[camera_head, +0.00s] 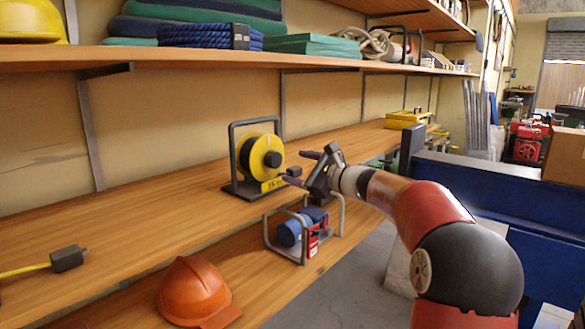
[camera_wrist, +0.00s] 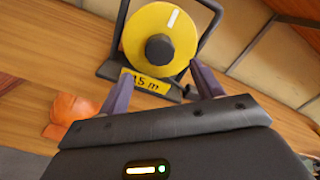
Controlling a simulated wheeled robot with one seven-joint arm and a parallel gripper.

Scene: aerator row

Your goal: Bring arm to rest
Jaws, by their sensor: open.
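My arm reaches in from the right in the head view, and my gripper (camera_head: 301,168) is at the front of the middle shelf. It is open, and nothing is seen held between its fingers. It points at a yellow cable reel (camera_head: 258,152) on a black frame, upright on that shelf. In the wrist view the open fingers (camera_wrist: 160,76) lie on either side of the reel's label, and the yellow reel (camera_wrist: 176,28) is just beyond. Whether a finger touches the reel's frame, I cannot tell.
The middle shelf (camera_head: 130,215) is bare left of the reel, apart from a plug on a yellow cable (camera_head: 67,258). Below are an orange helmet (camera_head: 195,290) and a blue-and-red machine (camera_head: 300,232). A loaded upper shelf (camera_head: 215,60) overhangs. A blue surface (camera_head: 490,190) is at right.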

